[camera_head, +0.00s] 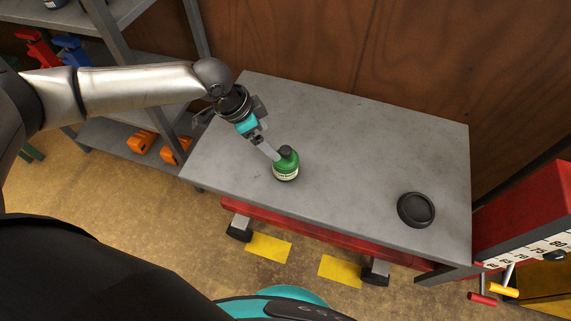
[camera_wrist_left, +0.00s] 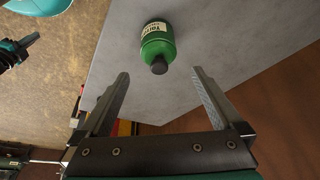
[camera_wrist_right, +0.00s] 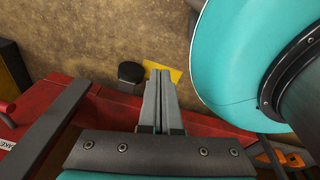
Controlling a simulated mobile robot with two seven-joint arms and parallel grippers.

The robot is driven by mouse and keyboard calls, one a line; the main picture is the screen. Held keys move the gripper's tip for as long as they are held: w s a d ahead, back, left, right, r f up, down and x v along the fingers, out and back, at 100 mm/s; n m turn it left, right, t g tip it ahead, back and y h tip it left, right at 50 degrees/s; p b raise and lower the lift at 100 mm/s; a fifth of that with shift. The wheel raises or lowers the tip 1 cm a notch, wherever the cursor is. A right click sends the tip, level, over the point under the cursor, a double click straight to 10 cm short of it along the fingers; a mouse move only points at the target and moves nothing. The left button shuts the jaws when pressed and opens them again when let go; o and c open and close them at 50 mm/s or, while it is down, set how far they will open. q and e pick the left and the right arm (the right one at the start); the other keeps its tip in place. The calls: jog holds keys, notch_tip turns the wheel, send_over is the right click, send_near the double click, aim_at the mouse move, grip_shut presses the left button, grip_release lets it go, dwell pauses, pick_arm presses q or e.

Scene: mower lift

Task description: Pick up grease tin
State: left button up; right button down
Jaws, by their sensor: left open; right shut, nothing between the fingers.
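A small green tin (camera_head: 285,168) with a dark cap and a pale label stands upright on the grey table; I take it for the grease tin. It also shows in the left wrist view (camera_wrist_left: 157,42), just beyond the fingertips and roughly centred between them. My left gripper (camera_head: 271,151) is open and empty. In the head view its fingers reach down beside the tin's cap and overlap it; I cannot tell whether they touch. My right gripper (camera_wrist_right: 159,74) is shut and empty, away from the tin, over the floor and red frame.
The table (camera_head: 355,150) is mostly bare. A round black dish (camera_head: 416,210) lies at its right. A shelf (camera_head: 120,150) with orange items stands at left. A wooden wall (camera_head: 330,45) rises behind.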

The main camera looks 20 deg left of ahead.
aim_at(280, 153)
pick_arm(q)
jog(key=b+x, duration=0.3)
jog(key=x, duration=0.3)
jog(key=shift+f, duration=0.35)
jog(key=shift+b+x, duration=0.35)
jog(key=shift+x, duration=0.65)
jog(key=shift+b+x, duration=0.3)
jog(key=shift+x, duration=0.45)
pick_arm(e)
jog(key=shift+t, duration=0.3)
jog(key=shift+w+d+f, duration=0.1)
jog(key=shift+w+f, duration=0.25)
jog(key=shift+w, duration=0.55)
jog(key=shift+w+d+f, duration=0.1)
jog(key=shift+w+f, duration=0.3)
jog(key=shift+w, duration=0.55)
jog(key=shift+w+f, duration=0.35)
jog(key=shift+w, duration=0.55)
